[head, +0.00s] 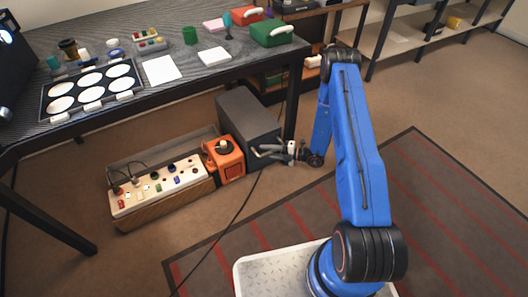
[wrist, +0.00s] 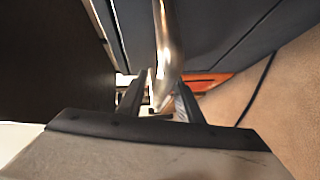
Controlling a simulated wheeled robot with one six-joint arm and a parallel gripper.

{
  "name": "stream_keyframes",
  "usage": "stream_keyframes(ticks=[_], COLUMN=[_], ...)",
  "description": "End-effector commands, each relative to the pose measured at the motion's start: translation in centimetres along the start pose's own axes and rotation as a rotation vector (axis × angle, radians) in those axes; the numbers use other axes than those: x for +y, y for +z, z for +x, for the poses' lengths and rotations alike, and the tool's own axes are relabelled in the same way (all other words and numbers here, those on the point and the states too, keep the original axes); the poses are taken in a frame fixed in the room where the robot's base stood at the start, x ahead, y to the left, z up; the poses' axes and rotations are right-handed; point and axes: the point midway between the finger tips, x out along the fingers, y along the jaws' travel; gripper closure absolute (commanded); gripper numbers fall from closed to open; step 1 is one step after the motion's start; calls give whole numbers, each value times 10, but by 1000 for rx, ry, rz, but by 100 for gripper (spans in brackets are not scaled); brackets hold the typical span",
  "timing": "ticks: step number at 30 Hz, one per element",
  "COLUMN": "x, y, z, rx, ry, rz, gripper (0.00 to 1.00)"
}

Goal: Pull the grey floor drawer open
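The grey floor drawer (head: 243,116) is a dark grey box on the floor under the table. It appears closed. Its bar handle, pale shiny metal, shows close up in the wrist view (wrist: 167,42), running down from the top between the fingertips. My gripper (head: 262,152) is at the near end of the drawer, low over the floor. In the wrist view, my gripper (wrist: 163,88) has its two dark fingers apart, one on each side of the bar. Firm contact of either finger with the bar cannot be made out.
An orange device (head: 225,160) stands left of the drawer, beside a wooden crate (head: 165,203) with a panel of controls. A black table leg (head: 292,103) rises close to the gripper. A black cable (head: 236,212) crosses the floor to the striped mat (head: 430,190). Floor before the drawer is mostly clear.

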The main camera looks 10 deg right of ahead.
Motion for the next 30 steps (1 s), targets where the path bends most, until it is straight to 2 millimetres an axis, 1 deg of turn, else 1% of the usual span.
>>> stream_keyframes(ticks=[1,6,14,15,17,18,19,26,30], x=[0,0,0,0,0,0,0,0,-2], y=[0,0,0,0,0,0,0,0,1], z=[5,14,15,15,15,15,14,13,6], rx=[1,1,0,0,0,0,0,0,-1], ry=[0,0,0,0,0,0,0,0,0], rz=[0,0,1,1,1,1,1,1,1], gripper=[67,67,67,70,84,94,100,100,100])
